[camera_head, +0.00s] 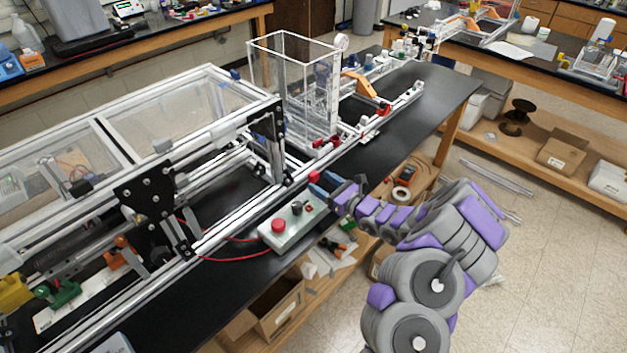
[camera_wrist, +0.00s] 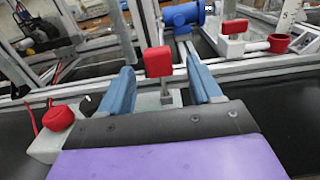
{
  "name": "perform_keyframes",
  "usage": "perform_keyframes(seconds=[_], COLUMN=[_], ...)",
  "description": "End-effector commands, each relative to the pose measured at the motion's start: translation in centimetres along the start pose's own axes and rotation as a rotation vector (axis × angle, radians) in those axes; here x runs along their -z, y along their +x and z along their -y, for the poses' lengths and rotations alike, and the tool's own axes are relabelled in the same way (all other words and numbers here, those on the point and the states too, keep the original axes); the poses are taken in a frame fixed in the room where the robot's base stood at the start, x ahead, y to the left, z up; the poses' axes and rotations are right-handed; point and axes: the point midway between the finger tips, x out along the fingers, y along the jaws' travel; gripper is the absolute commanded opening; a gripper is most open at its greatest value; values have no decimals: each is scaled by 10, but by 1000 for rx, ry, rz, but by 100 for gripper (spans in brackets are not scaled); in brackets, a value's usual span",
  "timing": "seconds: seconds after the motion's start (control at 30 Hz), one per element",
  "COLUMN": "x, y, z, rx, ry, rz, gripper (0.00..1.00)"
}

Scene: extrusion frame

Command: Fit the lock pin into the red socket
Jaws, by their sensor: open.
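In the wrist view a red block-shaped handle (camera_wrist: 158,62) on a thin grey metal shaft, which looks like the lock pin, stands upright. My gripper (camera_wrist: 160,70) is open, its blue fingers on either side of the handle with gaps showing. A red ring (camera_wrist: 280,43), which looks like the red socket, sits at the upper right of the wrist view, apart from my gripper. In the head view my gripper (camera_head: 318,184) is over the bench's front edge, by the grey control box.
The grey control box (camera_head: 290,229) has a red button (camera_wrist: 58,118) and a red cable. A second red block (camera_wrist: 235,27) sits left of the ring. Aluminium extrusion rails and a clear enclosure (camera_head: 293,80) stand behind. Black bench top (camera_head: 440,85) is free at right.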

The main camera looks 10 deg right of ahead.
Motion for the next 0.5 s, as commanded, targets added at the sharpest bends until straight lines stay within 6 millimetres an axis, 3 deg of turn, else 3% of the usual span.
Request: perform_keyframes(seconds=[0.23,0.5], x=[2,6], y=[17,54], z=[-1,-1], rx=[-2,-2], ry=[-3,-2], rz=[-1,-1], gripper=[64,64])
